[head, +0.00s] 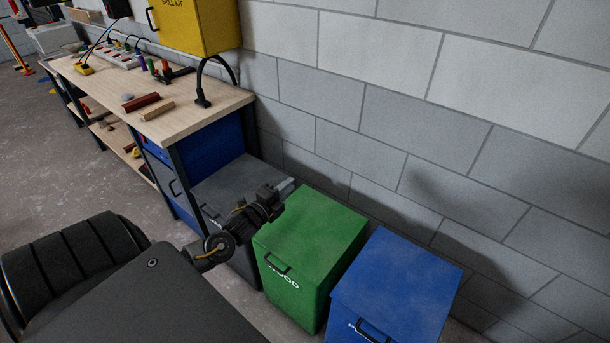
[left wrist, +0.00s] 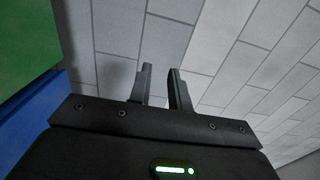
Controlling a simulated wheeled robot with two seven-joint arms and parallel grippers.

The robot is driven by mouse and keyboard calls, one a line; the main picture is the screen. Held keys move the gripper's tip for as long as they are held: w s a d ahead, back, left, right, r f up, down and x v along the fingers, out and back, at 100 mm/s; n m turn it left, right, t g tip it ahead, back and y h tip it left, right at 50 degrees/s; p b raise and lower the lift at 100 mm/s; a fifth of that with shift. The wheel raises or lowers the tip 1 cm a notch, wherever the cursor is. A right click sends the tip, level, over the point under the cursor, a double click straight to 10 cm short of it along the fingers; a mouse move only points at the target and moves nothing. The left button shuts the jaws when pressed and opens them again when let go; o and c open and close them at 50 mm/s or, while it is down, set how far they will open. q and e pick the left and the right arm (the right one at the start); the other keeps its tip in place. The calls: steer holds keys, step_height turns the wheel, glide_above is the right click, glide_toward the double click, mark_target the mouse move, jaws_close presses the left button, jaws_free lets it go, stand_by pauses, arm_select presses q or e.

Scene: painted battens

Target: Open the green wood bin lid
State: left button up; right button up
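The green wood bin (head: 305,245) stands against the wall with its lid down. A black handle (head: 278,264) is at the lid's front edge, above white lettering that is partly readable as "WOOD". My left gripper (head: 284,189) is over the bin's back left corner, near the wall, and away from the handle. In the left wrist view my left gripper (left wrist: 160,86) shows two fingers apart with nothing between them. A green surface (left wrist: 25,45) fills that view's upper left corner. My right gripper is not in view.
A blue bin (head: 400,285) stands right of the green one, and a grey bin (head: 228,190) stands left of it, partly hidden by my arm. A workbench (head: 190,115) with tools is further left. A block wall (head: 380,130) runs close behind the bins.

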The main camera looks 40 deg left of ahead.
arm_select(q)
steer(key=shift+s, duration=0.9)
steer(key=shift+c, duration=0.5)
